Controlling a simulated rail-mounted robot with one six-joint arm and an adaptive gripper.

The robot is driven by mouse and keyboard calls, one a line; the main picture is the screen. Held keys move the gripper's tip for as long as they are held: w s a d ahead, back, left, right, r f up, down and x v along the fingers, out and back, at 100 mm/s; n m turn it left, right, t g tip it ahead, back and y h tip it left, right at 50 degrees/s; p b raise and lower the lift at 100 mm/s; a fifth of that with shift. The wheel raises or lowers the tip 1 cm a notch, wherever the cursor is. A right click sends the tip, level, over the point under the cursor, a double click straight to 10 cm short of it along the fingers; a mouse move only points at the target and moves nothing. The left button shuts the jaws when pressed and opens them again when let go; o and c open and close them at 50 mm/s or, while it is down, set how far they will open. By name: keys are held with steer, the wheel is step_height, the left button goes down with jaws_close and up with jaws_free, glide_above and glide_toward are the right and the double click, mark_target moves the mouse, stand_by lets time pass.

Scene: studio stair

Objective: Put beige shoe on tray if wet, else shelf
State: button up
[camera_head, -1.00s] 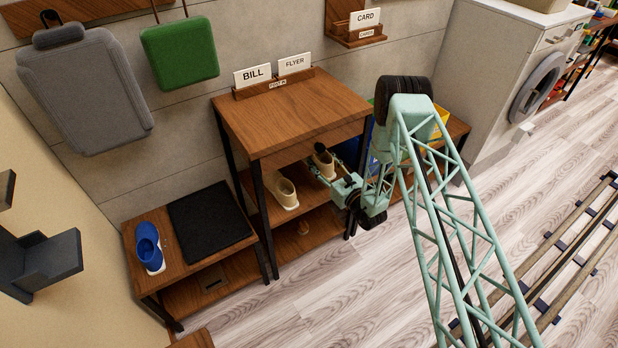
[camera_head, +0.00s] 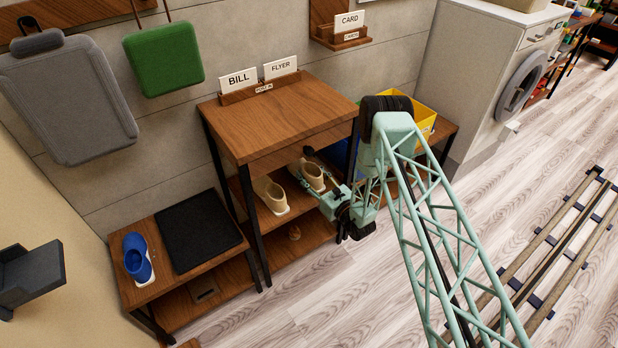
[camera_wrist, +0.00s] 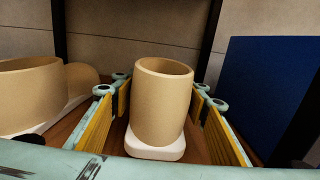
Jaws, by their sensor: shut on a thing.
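My gripper (camera_wrist: 160,115) is shut on a beige shoe (camera_wrist: 162,105) with a white sole, one yellow-padded finger on each side. In the head view this shoe (camera_head: 312,177) stands upright on a board of the wooden shelf unit (camera_head: 276,117), at its right side. A second beige shoe (camera_head: 270,196) stands to its left, outside the fingers; it also shows in the wrist view (camera_wrist: 30,92). A flat black tray (camera_head: 200,231) lies on the low bench at left. No water drops or shine show on the held shoe; its far side is hidden.
A blue shoe (camera_head: 137,258) stands on the bench (camera_head: 180,277) left of the black tray. A blue panel (camera_wrist: 265,95) stands close to the right finger. A yellow box (camera_head: 425,118) is behind my arm. Open floor (camera_head: 320,292) lies in front of the shelf unit.

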mark_target(321, 188)
steer(key=shift+f, duration=0.85)
steer(key=shift+f, duration=0.1)
steer(key=o, duration=1.1)
steer(key=shift+s+d, duration=0.3)
steer(key=shift+s, duration=0.05)
steer(key=p+v, duration=0.2)
steer(key=v, duration=0.9)
steer(key=shift+p, duration=0.4)
